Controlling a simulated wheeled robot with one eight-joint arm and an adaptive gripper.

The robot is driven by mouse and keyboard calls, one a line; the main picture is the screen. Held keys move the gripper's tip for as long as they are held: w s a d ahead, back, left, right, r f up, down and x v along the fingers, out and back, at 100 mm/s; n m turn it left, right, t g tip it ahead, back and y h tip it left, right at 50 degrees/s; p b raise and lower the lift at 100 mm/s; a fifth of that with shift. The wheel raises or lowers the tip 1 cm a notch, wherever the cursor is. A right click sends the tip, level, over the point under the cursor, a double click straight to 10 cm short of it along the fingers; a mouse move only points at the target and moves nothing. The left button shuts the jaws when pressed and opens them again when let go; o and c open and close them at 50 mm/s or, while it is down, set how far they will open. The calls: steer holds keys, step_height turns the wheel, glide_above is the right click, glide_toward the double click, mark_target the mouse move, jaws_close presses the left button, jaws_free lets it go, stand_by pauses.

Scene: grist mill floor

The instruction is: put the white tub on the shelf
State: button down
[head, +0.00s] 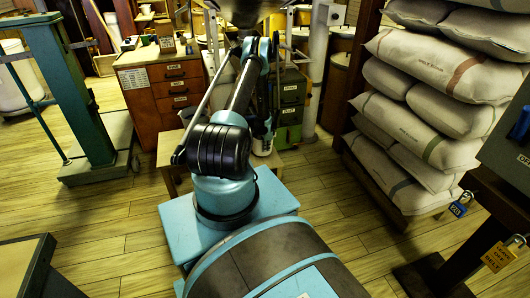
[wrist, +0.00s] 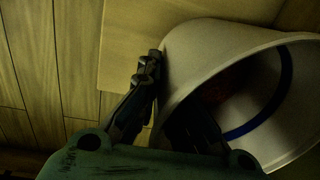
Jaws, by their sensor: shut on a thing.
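The white tub (wrist: 215,40) fills the right of the wrist view, tipped in that picture with its open mouth toward the lower right. A blue band curves around its dark inside. My gripper (wrist: 172,95) is shut on its wall near the rim, one finger outside and the other inside the mouth. A pale wooden top (wrist: 125,45) lies beneath the tub; I cannot tell whether they touch. In the head view my arm hides most of the gripper (head: 263,135), and a small pale part of the tub (head: 262,150) shows below it. I cannot make out the shelf for certain.
A low wooden table (head: 170,153) stands under the arm's end. Behind are a drawer cabinet (head: 165,90) and a green cabinet (head: 291,105). Stacked sacks (head: 430,115) stand at right, a green platform scale (head: 70,90) at left. Plank floor (head: 110,225) is clear at left.

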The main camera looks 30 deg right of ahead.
steer(key=f, duration=0.1)
steer(key=w+f, duration=0.1)
steer(key=shift+a+f, duration=0.15)
steer(key=shift+f, duration=0.2)
steer(key=shift+s+d, duration=0.1)
steer(key=shift+d, duration=0.1)
steer(key=c, duration=1.8)
jaws_free()
steer(key=r, duration=0.8)
steer(key=s+r, duration=0.1)
steer(key=r, duration=0.3)
steer(key=shift+a, duration=0.1)
steer(key=shift+s, duration=0.1)
